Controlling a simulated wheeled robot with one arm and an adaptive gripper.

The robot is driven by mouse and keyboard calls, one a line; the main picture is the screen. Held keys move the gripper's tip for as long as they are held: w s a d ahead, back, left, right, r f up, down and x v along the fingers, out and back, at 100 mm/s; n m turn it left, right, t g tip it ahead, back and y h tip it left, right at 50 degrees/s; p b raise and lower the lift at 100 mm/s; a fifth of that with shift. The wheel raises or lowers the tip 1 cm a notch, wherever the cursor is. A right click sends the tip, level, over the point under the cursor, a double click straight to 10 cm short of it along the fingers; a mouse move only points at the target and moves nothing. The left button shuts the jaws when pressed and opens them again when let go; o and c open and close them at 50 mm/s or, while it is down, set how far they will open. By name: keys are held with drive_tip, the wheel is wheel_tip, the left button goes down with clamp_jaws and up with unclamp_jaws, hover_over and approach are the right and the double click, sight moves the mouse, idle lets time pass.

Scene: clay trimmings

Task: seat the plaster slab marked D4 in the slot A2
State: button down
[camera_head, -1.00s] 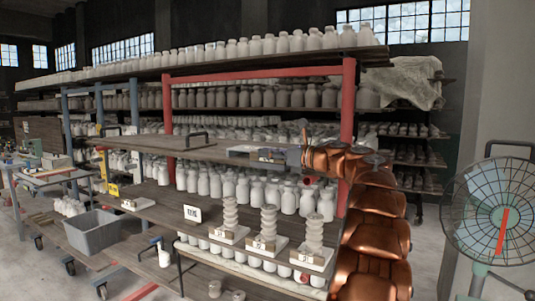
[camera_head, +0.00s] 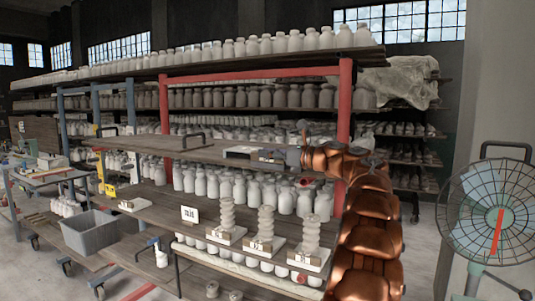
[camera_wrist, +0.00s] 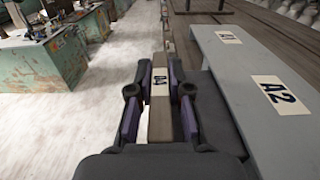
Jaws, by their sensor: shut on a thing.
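My gripper (camera_wrist: 160,103) is shut on a narrow beige slab (camera_wrist: 159,127), one purple-padded finger against each side. A white label on the slab lies sideways and ends in a 4; its letter is hard to read. In the wrist view a flat grey board lies to the right of the slab, apart from it. The board has an A2 label (camera_wrist: 281,95) nearer to me and an A1 label (camera_wrist: 229,37) farther off. No slot opening can be made out at A2. In the head view my gripper (camera_head: 268,155) is over the upper dark shelf board; the labels there are unreadable.
Crowded rows of white bottles (camera_head: 250,190) fill the racks behind. A red post (camera_head: 344,130) stands close behind my arm. Several-ribbed pieces on labelled blocks (camera_head: 225,235) and a grey bin (camera_head: 90,232) are lower down. A fan (camera_head: 490,220) stands at right.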

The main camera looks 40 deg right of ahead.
drive_tip(key=shift+w+d+p, duration=0.2)
drive_tip(key=shift+d+p, duration=0.2)
drive_tip(key=shift+d, duration=0.2)
drive_tip(key=shift+w+d+p, duration=0.15)
drive_tip(key=shift+d+p, duration=0.2)
drive_tip(key=shift+d, duration=0.25)
drive_tip(key=shift+r+p, duration=0.3)
